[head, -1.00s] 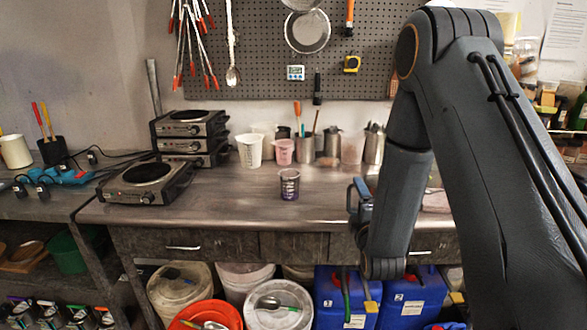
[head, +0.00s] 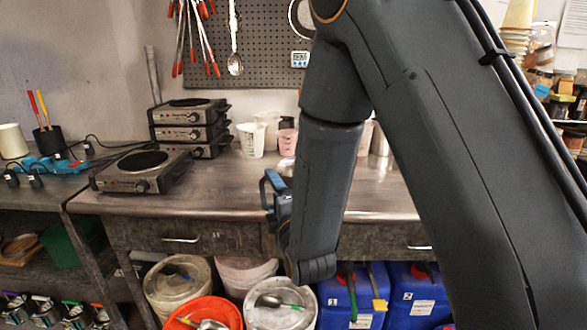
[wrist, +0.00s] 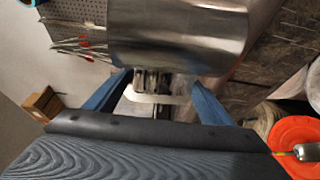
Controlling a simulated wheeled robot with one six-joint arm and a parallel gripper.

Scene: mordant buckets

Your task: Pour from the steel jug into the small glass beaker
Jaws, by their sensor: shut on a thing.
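The steel jug (wrist: 180,35) fills the upper middle of the wrist view, close in front of the camera. My gripper (wrist: 160,84) is shut on it, with a blue finger on either side. In the head view my gripper (head: 272,188) shows only in part at the left edge of my arm, above the counter's front. The jug is hidden there behind the arm. Only a greyish sliver of the small glass beaker (head: 286,167) seems to show on the counter beside my arm; the rest is covered. I cannot see into the jug.
Hot plates (head: 140,171) stand on the counter's left. A white measuring beaker (head: 250,140) and a pink one (head: 288,141) stand at the back. The counter (head: 215,190) is clear between the hot plates and my arm. Buckets (head: 178,285) and blue canisters (head: 345,290) stand below.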

